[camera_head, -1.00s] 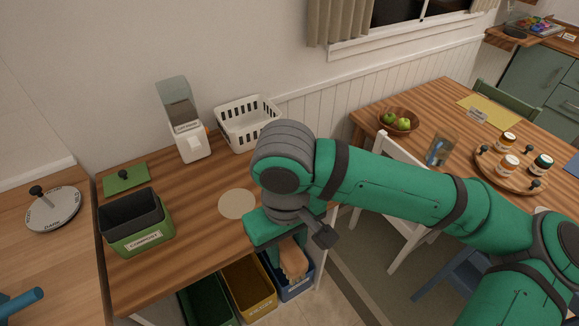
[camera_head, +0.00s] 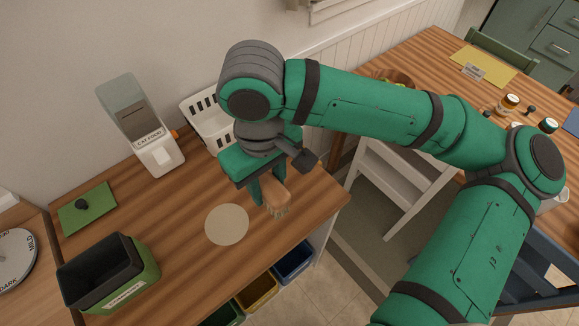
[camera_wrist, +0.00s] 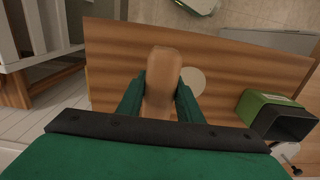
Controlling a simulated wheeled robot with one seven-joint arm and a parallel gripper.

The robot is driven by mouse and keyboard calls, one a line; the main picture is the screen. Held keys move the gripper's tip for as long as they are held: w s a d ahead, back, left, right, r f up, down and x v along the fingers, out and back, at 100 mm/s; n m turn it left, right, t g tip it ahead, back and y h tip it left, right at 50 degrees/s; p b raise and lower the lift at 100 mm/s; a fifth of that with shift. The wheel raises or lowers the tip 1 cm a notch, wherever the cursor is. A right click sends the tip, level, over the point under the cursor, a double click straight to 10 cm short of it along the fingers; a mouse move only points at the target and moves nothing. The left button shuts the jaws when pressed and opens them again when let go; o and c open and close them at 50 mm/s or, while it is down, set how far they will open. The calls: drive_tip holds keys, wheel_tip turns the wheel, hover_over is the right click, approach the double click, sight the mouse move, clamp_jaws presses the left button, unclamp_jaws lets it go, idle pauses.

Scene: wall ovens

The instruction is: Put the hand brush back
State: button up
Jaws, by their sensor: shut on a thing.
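My gripper (camera_head: 268,197) is shut on the hand brush (camera_head: 278,195), a light brown wooden block with pale bristles at its lower end. The brush is over the right part of the wooden counter (camera_head: 180,245), right of a round beige disc (camera_head: 227,224) lying flat there. I cannot tell whether the bristles touch the counter. In the wrist view the brush (camera_wrist: 163,78) sits between both green fingers of my gripper (camera_wrist: 160,95). The disc (camera_wrist: 193,80) shows beside it, partly hidden.
A white basket (camera_head: 208,120) stands behind my arm, with a cat food dispenser (camera_head: 145,130) to its left. Yellow (camera_head: 258,293) and blue (camera_head: 294,262) bins stand below the counter's front edge.

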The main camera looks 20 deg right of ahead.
drive_tip(key=w+d+f, duration=0.8)
drive_tip(key=shift+w+f, duration=0.15)
drive_tip(key=shift+w, duration=0.05)
drive_tip(key=shift+w+d+f, duration=0.1)
drive_tip(key=shift+d+f, duration=0.05)
drive_tip(key=shift+f, duration=0.05)
drive_tip(key=shift+w+d+f, duration=0.1)
drive_tip(key=shift+w+f, duration=0.05)
drive_tip(key=shift+f, duration=0.8)
drive_tip(key=shift+w+f, duration=0.15)
drive_tip(key=shift+f, duration=0.75)
drive_tip(key=shift+f, duration=0.2)
drive_tip(key=o, duration=1.2)
drive_tip(key=shift+r, duration=0.1)
wheel_tip(320, 180, up, 12)
drive_tip(key=shift+r, duration=0.15)
